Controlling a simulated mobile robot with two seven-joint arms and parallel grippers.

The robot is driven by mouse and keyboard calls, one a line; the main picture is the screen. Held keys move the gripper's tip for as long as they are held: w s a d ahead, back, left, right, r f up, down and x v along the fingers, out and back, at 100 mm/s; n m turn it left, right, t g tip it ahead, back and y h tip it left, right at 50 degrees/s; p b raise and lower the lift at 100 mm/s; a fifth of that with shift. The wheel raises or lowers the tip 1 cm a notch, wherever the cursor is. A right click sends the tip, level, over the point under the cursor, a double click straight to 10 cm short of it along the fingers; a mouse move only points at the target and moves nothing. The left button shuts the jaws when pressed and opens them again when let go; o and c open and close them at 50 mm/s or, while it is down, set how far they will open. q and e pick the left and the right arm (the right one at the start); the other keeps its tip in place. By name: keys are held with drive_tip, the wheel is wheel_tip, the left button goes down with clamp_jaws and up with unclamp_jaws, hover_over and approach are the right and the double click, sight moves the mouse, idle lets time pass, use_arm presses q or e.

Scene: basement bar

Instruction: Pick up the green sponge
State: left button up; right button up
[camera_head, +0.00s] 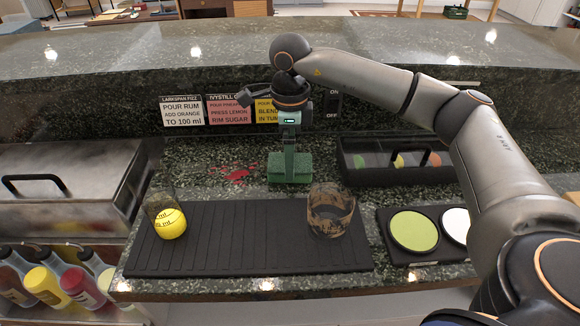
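The green sponge (276,171) is a dark green block on the stone counter, behind the black bar mat. My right arm comes in from the right, and its gripper (289,158) points straight down at the sponge. The fingers are seen nearly edge-on and overlap the middle of the sponge. I cannot tell whether they grip it or how far apart they are. The sponge appears to rest on the counter. My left gripper is not in view.
A red spill (238,174) lies left of the sponge. The ribbed mat (250,240) holds a glass of yellow liquid (168,216) and a brown-marked glass (330,212). A garnish box (400,175) is at right; recipe signs (229,109) stand behind.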

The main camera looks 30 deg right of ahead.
drive_tip(key=shift+f, duration=0.55)
drive_tip(key=c, duration=1.2)
drive_tip(key=shift+o, duration=0.2)
drive_tip(key=shift+r, duration=0.15)
drive_tip(key=shift+r, duration=0.5)
drive_tip(key=s+a+r, duration=0.4)
drive_tip(key=a+r, duration=0.7)
drive_tip(key=a, duration=0.2)
drive_tip(key=shift+a+r, duration=0.25)
drive_tip(key=shift+r, duration=0.15)
